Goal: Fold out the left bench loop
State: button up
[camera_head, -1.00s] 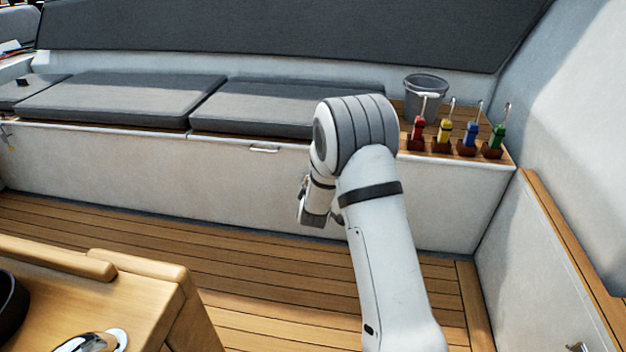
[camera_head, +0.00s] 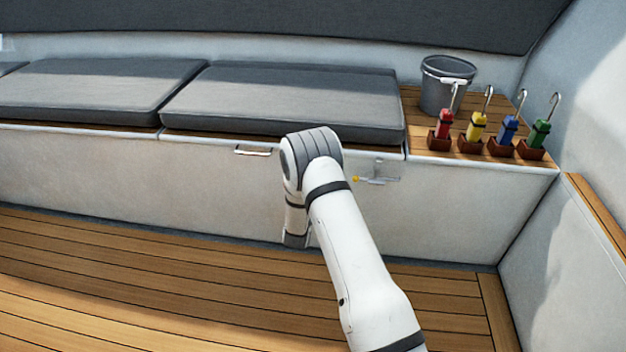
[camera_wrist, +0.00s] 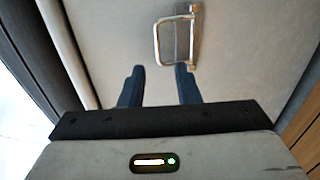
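A metal loop (camera_head: 252,150) is on the upper part of the white bench front, left of my arm. In the wrist view a metal loop (camera_wrist: 177,40) with a rectangular outline shows on a pale panel, just past my fingertips and slightly to the right. It appears to lie nearly flat against the panel, but its exact angle is hard to tell. My gripper (camera_wrist: 160,72) has its two dark fingers apart with nothing between them, short of the loop. In the head view my arm hides the gripper.
Dark cushions (camera_head: 285,100) lie on the bench. A grey bucket (camera_head: 445,85) and several coloured-handled tools in holders stand on the right end. The plank floor (camera_head: 130,275) before the bench is clear.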

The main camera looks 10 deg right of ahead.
jog(key=b+x, duration=0.2)
jog(key=x, duration=0.5)
jog(key=shift+w+d, duration=0.2)
jog(key=shift+w, duration=0.2)
jog(key=shift+c, duration=0.4)
